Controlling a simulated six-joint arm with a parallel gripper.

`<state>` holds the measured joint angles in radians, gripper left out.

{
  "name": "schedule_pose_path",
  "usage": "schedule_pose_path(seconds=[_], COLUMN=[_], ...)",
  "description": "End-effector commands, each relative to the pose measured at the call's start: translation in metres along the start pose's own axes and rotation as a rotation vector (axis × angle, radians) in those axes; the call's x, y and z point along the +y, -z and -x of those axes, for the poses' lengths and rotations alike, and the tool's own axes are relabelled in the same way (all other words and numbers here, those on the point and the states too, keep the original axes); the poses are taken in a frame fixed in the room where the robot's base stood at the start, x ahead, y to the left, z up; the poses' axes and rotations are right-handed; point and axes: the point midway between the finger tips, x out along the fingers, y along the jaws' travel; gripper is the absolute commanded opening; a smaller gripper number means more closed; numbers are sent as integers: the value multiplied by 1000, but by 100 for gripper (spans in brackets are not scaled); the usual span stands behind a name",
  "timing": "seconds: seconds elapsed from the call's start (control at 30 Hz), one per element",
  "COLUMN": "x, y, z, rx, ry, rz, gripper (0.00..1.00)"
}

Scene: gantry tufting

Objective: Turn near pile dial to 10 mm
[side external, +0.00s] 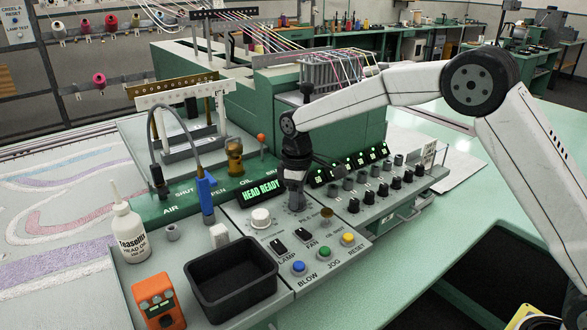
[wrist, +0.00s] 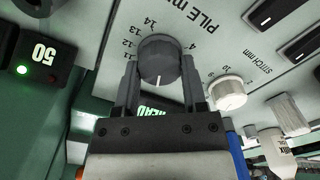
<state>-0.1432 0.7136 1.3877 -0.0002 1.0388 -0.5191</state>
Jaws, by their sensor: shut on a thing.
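The pile dial is a dark grey round knob (wrist: 159,58) in the wrist view, on a light panel marked PILE mm. My gripper (wrist: 160,66) has one finger on each side of it and is shut on it. A short white pointer line on the knob faces the bottom of the picture, towards the gripper body. Scale numbers 11 to 14 show at its left and upper left; the numbers near the pointer are hidden. In the side view my gripper (side external: 296,198) points straight down onto the panel and covers most of the dial.
A white stitch dial (wrist: 228,94) is close beside the pile dial; it also shows in the side view (side external: 261,218). Lamp and fan switches (side external: 279,246), coloured buttons (side external: 333,252) and a row of dark knobs (side external: 381,190) surround it. A black bin (side external: 232,284) stands in front.

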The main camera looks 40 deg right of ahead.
Motion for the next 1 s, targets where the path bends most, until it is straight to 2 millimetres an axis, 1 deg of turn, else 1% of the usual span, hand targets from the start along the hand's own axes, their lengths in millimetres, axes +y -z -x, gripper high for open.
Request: schedule_pose_path(seconds=[0.27,0.7,1.0], x=[0,1,1], y=[0,0,0], z=[0,0,0], rx=[-2,-1,-1], ry=[0,0,0], rz=[-173,-575,-784], gripper=[0,0,0])
